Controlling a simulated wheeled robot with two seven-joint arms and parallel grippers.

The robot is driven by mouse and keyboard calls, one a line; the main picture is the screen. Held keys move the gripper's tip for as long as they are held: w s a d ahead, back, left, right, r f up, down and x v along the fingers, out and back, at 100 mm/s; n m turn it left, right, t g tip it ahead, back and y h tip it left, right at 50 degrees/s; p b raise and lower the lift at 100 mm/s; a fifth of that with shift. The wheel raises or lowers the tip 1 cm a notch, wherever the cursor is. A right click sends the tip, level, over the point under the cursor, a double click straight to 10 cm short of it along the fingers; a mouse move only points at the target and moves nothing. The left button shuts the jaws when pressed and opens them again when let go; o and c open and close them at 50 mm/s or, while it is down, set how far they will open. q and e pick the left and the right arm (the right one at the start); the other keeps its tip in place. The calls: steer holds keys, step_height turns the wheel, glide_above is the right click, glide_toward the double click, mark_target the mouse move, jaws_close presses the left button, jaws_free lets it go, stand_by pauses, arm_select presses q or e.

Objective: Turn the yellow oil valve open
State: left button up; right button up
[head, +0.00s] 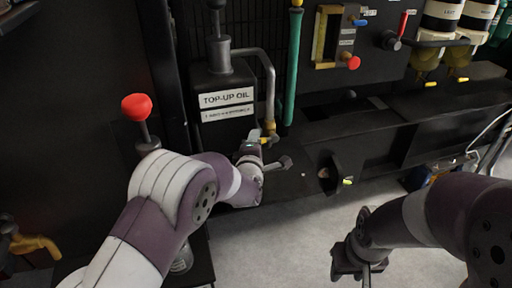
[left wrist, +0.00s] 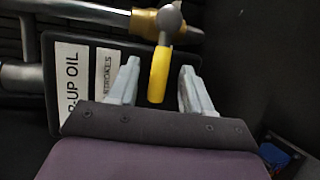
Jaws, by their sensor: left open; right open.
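The yellow oil valve handle (left wrist: 159,75) shows in the left wrist view, hanging from a grey hub on a brass fitting (left wrist: 145,23). In the head view a small part of the yellow handle (head: 269,140) shows below the pipe beside the TOP-UP OIL tank (head: 225,95). My left gripper (left wrist: 160,82) is open, with one finger on each side of the handle and a gap to both. In the head view my left gripper (head: 266,150) partly hides the valve. My right gripper (head: 356,262) is open and empty, low over the floor, far from the valve.
A red-knobbed lever (head: 137,108) stands left of my left arm. A green pipe (head: 294,65) rises right of the tank. A panel with a red lever (head: 403,24) and the bottles (head: 440,17) are at the upper right. Grey floor (head: 285,235) is clear between my arms.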

arm_select(q)
steer(key=shift+w+d+f, duration=0.1)
steer(key=shift+w, duration=0.75)
steer(key=shift+c, duration=0.4)
jaws_close()
steer(key=shift+r+p, duration=0.3)
steer(key=shift+p, duration=0.25)
steer(key=r+m+g+y+p, duration=0.1)
steer(key=m+p, duration=0.1)
steer(key=p, duration=0.4)
steer(key=r+m+g+y+p, duration=0.1)
steer(key=m+p, duration=0.1)
steer(key=p, duration=0.4)
steer(key=shift+d+r, duration=0.35)
steer(key=shift+w+d+m+y+p, duration=0.15)
steer(key=shift+m+y+p, duration=0.15)
steer(key=shift+m+p, duration=0.4)
steer(key=shift+f, duration=0.1)
